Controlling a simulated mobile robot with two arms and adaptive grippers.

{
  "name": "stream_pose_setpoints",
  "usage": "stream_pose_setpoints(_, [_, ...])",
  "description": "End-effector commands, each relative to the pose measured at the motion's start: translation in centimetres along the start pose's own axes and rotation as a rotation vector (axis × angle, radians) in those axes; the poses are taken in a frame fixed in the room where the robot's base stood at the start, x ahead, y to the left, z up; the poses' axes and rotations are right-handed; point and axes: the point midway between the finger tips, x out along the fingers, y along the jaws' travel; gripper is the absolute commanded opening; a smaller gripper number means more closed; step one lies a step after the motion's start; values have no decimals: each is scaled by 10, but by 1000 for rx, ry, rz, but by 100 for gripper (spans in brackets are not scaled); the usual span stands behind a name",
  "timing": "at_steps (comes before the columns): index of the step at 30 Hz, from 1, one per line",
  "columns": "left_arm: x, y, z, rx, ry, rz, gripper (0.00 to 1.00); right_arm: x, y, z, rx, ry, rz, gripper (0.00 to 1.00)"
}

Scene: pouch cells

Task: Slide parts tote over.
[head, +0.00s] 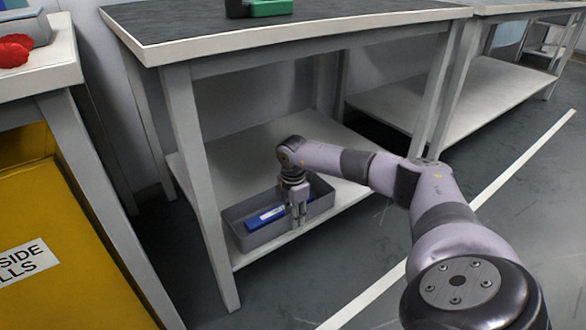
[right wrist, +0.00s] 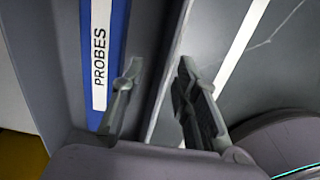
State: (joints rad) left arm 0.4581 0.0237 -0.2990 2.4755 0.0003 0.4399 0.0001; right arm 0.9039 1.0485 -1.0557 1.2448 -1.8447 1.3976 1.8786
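The parts tote is a grey open bin (head: 262,236) on the lower shelf of the middle bench. A blue box lies inside it (head: 265,217); in the right wrist view its white label reads PROBES (right wrist: 100,60). My right gripper (head: 298,212) points down at the tote's near wall, toward its right end. In the right wrist view the fingers of my right gripper (right wrist: 160,95) are apart, one on the tote's inner side and one on its outer side. The tote wall (right wrist: 158,50) runs between them; I cannot tell whether either finger touches it. My left gripper is not in view.
The lower shelf (head: 235,160) has free room behind the tote. Its front edge is close to the tote. The dark bench top (head: 200,20) is above, with a green item (head: 268,8). A yellow cabinet (head: 65,245) stands at left. The floor at right is clear.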

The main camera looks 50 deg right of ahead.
Motion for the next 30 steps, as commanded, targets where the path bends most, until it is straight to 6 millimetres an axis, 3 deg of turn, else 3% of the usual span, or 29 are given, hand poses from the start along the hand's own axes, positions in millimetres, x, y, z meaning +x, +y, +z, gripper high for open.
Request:
stream_pose_setpoints(9, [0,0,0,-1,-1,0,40,-69,1,0,0,0,7,28])
stream_pose_setpoints(15, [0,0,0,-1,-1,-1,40,-96,1,0,1,0,3,28])
stream_pose_setpoints(30, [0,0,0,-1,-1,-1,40,-103,0,0,0,0,2,28])
